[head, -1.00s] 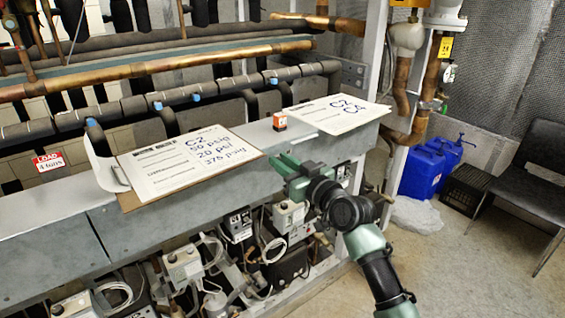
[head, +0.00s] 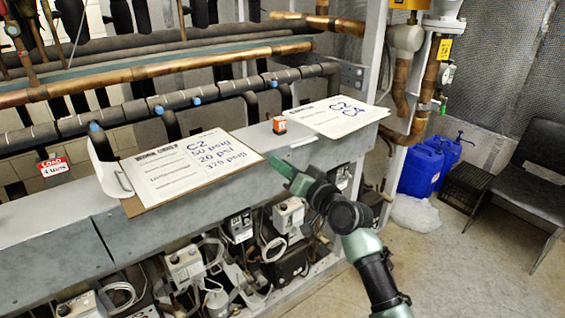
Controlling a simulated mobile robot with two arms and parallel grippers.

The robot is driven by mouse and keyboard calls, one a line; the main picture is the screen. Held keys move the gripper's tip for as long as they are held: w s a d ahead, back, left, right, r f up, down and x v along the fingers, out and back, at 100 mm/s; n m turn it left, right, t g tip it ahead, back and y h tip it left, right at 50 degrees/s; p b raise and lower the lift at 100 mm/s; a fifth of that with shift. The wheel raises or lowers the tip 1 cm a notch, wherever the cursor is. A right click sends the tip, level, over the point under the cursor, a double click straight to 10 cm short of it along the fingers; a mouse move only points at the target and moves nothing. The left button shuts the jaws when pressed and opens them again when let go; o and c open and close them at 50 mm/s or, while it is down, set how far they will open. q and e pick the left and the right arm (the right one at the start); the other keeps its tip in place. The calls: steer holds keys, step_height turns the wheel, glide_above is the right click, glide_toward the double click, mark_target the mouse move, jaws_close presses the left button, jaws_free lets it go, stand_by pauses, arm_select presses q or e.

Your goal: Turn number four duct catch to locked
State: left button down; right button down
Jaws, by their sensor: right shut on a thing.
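The grey metal duct (head: 215,205) runs across the middle of the head view, below the pipes. My right gripper (head: 283,168) reaches in from the lower right, and its green fingers are at the duct's front face near the right end. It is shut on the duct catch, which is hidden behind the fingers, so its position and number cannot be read. My left gripper is not in view.
Two paper sheets, left (head: 190,165) and right (head: 335,116), and a small orange-and-white box (head: 280,124) lie on the duct top. Compressor controls (head: 290,214) and wiring fill the space below. Blue jugs (head: 421,170) and a black chair (head: 535,165) stand right.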

steer(key=m+p, duration=0.4)
steer(key=m, duration=0.6)
steer(key=shift+f+m, duration=0.15)
steer(key=shift+m, duration=0.25)
stand_by(0.4)
steer(key=c, duration=1.3)
jaws_free()
steer(key=b+v, duration=0.1)
steer(key=v, duration=0.7)
steer(key=shift+w+f, duration=0.1)
